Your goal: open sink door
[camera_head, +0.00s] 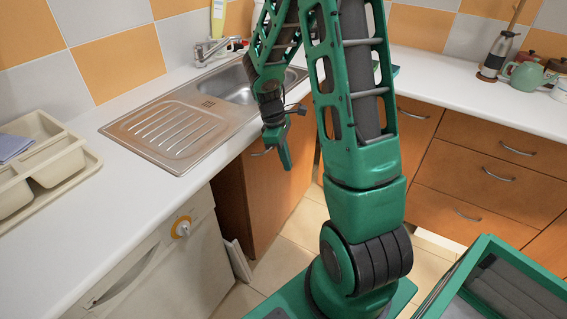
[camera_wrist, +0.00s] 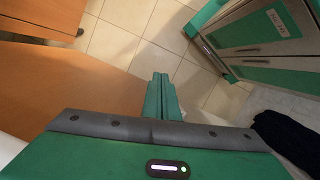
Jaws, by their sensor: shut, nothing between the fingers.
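The sink (camera_head: 165,131) with its drainboard is set in the white worktop. Below it is the brown wooden sink door (camera_head: 286,190), partly hidden behind my arm and gripper. My gripper (camera_head: 284,160) hangs in front of the door's upper part, pointing down, fingers together and empty. In the wrist view the shut fingers (camera_wrist: 160,82) are beside a broad orange-brown wooden surface (camera_wrist: 60,85) on the left. I cannot tell whether the fingers touch the door, and no gap along its edge is clear.
A white dishwasher (camera_head: 165,265) with an orange-ringed knob stands left of the sink cabinet. A white panel (camera_head: 238,260) leans at floor level between them. Wooden drawers (camera_head: 490,170) line the right side.

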